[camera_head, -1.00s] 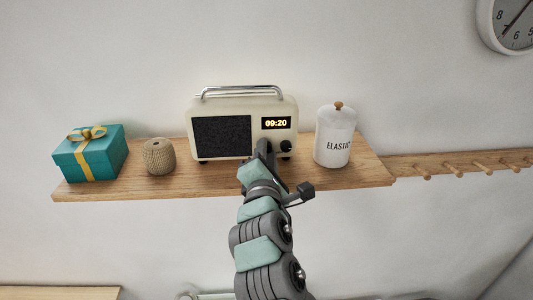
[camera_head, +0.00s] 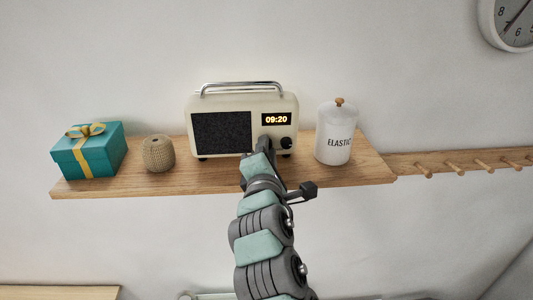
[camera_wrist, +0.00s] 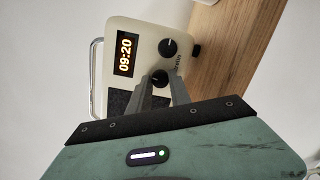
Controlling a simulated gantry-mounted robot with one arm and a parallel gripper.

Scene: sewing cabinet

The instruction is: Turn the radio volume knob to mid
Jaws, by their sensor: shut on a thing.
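The cream radio (camera_head: 250,101) stands upright on the wooden shelf, with a dark speaker grille and a lit display reading 09:20. It also fills the upper middle of the wrist view (camera_wrist: 147,35). It has two black knobs. The right-hand knob (camera_head: 286,144) is clear of my gripper and also shows in the wrist view (camera_wrist: 168,47). The other knob (camera_wrist: 158,77) sits between my fingertips. My gripper (camera_head: 266,141) is shut on this knob, and its fingers hide most of it in the head view. Small lettering beside the knobs is too small to read.
A white ELASTIC jar (camera_head: 335,137) stands close right of the radio. A twine ball (camera_head: 158,154) and a teal gift box (camera_head: 88,151) stand to its left. The wooden shelf (camera_head: 215,179) has free room along its front edge. A peg rail (camera_head: 455,161) extends right.

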